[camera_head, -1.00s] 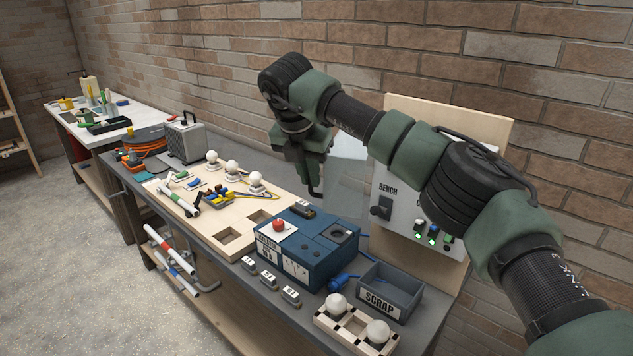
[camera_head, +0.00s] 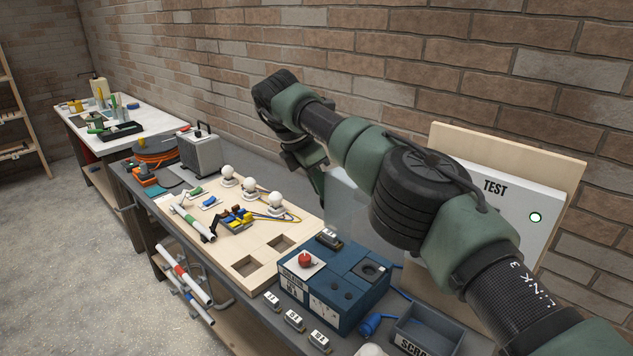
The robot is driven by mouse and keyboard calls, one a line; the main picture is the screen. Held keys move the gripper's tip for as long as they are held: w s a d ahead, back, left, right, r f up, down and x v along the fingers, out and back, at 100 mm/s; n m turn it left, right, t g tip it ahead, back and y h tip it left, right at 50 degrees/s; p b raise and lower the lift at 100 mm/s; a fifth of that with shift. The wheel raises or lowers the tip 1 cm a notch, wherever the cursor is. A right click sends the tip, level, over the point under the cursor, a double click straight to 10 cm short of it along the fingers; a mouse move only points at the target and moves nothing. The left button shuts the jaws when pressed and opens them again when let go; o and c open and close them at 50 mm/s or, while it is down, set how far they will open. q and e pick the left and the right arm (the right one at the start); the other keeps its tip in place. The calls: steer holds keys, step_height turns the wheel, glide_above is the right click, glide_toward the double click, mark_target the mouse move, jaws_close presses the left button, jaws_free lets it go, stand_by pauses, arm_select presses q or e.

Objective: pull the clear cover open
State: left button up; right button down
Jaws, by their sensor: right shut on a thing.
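The clear cover (camera_head: 343,212) is a see-through panel on the left side of the white TEST panel (camera_head: 498,196), and it sticks out from the wall side. My right arm hides much of it and most of the panel's left part. My right gripper (camera_head: 317,190) hangs at the cover's left edge and is shut on it. Its fingertips are small and partly hidden, so the exact grip is hard to see. My left gripper is not in view.
Below the cover stands a blue box (camera_head: 335,288) with a red knob. A SCRAP bin (camera_head: 432,332) is at the lower right. A wooden board (camera_head: 232,222) with white bulbs lies left of the gripper. A grey box (camera_head: 200,152) stands behind the board.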

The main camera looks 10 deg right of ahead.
steer(key=shift+d, duration=0.35)
steer(key=c, duration=1.8)
jaws_free()
steer(key=shift+o, duration=0.2)
steer(key=shift+r, duration=0.1)
